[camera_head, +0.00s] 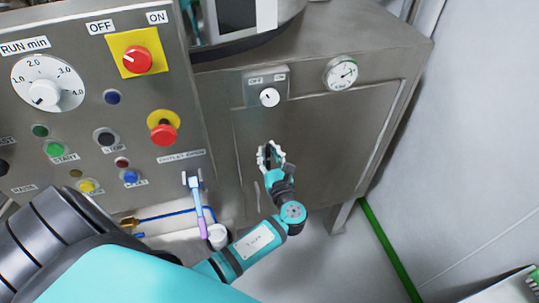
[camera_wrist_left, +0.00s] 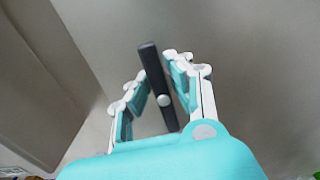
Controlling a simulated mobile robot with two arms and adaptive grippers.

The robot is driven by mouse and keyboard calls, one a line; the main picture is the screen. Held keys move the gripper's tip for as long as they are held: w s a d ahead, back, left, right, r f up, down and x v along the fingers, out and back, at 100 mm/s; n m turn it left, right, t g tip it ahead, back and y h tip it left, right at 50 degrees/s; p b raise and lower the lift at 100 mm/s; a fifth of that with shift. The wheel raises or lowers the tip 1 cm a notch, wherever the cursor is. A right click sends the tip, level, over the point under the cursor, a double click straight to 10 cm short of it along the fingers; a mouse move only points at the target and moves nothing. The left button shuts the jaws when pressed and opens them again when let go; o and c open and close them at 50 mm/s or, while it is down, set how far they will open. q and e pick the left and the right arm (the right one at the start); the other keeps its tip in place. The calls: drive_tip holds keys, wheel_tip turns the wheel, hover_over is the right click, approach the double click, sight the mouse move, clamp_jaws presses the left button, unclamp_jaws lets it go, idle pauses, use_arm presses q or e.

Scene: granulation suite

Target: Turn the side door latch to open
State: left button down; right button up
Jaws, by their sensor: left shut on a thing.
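The side door latch (camera_wrist_left: 152,68) is a dark bar with a light round pivot. In the left wrist view it stands steeply, tilted a little, between the fingers of my left gripper (camera_wrist_left: 158,87). The gripper is shut on it; the right finger lies close along the bar. In the head view my left gripper (camera_head: 270,153) is at the steel side door (camera_head: 335,130), near its left part, and hides the latch. The door looks flush with the cabinet. My right gripper is not in view.
A control panel (camera_head: 95,130) with knobs and buttons stands left of the door. A white knob (camera_head: 269,97) and a round gauge (camera_head: 341,73) sit above the door.

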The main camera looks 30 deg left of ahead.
use_arm(q)
drive_tip(key=c, duration=1.3)
unclamp_jaws()
drive_tip(key=shift+o, duration=0.2)
drive_tip(key=v, duration=1.2)
drive_tip(key=shift+s+f, duration=0.1)
drive_tip(key=s+f+n+g+h, duration=0.2)
drive_tip(key=s+f+h, duration=0.15)
drive_tip(key=f, duration=0.75)
drive_tip(key=s+f+n+g+h, duration=0.2)
drive_tip(key=s+f, duration=0.2)
drive_tip(key=f, duration=0.7)
drive_tip(key=s+f+n+g+h, duration=0.2)
drive_tip(key=s+f+h, duration=0.15)
drive_tip(key=f, duration=0.75)
drive_tip(key=s+f+n+g+h, duration=0.1)
drive_tip(key=s+f+n, duration=0.3)
drive_tip(key=s+n, duration=0.2)
drive_tip(key=s+f+n+g+h, duration=0.2)
drive_tip(key=s+f+n, duration=0.3)
drive_tip(key=s, duration=0.6)
drive_tip(key=s+f+n+g+h+b, duration=0.1)
drive_tip(key=s+f+n, duration=0.4)
drive_tip(key=s, duration=0.3)
drive_tip(key=shift+s+f+n+g+h, duration=0.3)
drive_tip(key=shift+n+h, duration=0.1)
drive_tip(key=shift+n, duration=0.4)
